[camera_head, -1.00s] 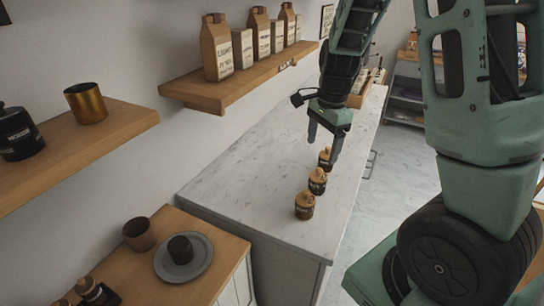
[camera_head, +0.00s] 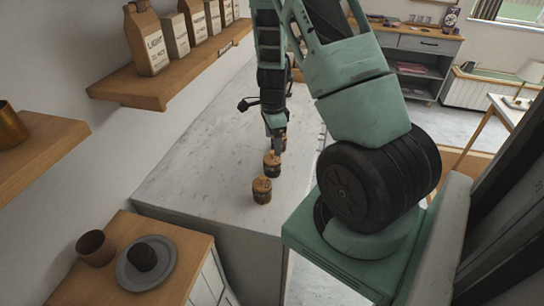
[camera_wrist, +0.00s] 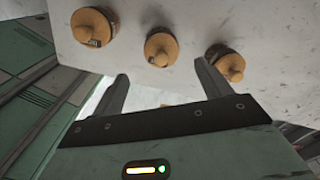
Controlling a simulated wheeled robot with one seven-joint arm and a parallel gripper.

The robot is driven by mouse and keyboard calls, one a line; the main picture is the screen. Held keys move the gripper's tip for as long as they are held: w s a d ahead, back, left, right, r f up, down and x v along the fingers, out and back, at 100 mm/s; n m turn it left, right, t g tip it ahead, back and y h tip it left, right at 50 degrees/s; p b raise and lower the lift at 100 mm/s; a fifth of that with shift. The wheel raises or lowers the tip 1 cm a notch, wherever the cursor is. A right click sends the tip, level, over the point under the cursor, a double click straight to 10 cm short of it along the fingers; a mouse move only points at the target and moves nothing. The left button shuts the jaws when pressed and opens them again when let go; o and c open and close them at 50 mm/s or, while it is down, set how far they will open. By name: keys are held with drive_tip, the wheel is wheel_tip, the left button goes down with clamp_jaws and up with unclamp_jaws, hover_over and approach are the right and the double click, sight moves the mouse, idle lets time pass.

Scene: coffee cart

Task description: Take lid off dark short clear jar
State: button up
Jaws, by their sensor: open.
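Three short jars with round wooden lids stand in a row on the pale marble counter (camera_head: 195,165). The near jar (camera_head: 262,190) and the middle jar (camera_head: 272,164) show clearly; the far jar (camera_head: 284,141) is partly hidden by my gripper (camera_head: 277,142). In the wrist view the three lids, left (camera_wrist: 93,27), middle (camera_wrist: 161,48) and right (camera_wrist: 227,62), lie beyond the fingertips. My gripper (camera_wrist: 163,80) is open and empty there, with the middle lid roughly in line with the gap. I cannot tell which jar is the dark clear one.
A wooden shelf (camera_head: 165,88) with paper bags hangs above the counter on the left. A lower wooden cabinet (camera_head: 120,240) at the front left holds a brown cup (camera_head: 96,248) and a grey plate (camera_head: 175,265) with a dark cup. The counter's left part is clear.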

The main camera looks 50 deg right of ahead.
sight(272, 156)
drive_tip(key=shift+d+f+p, duration=0.15)
drive_tip(key=shift+f+p, duration=1.05)
drive_tip(key=shift+f, duration=1.85)
drive_tip(key=c, duration=1.1)
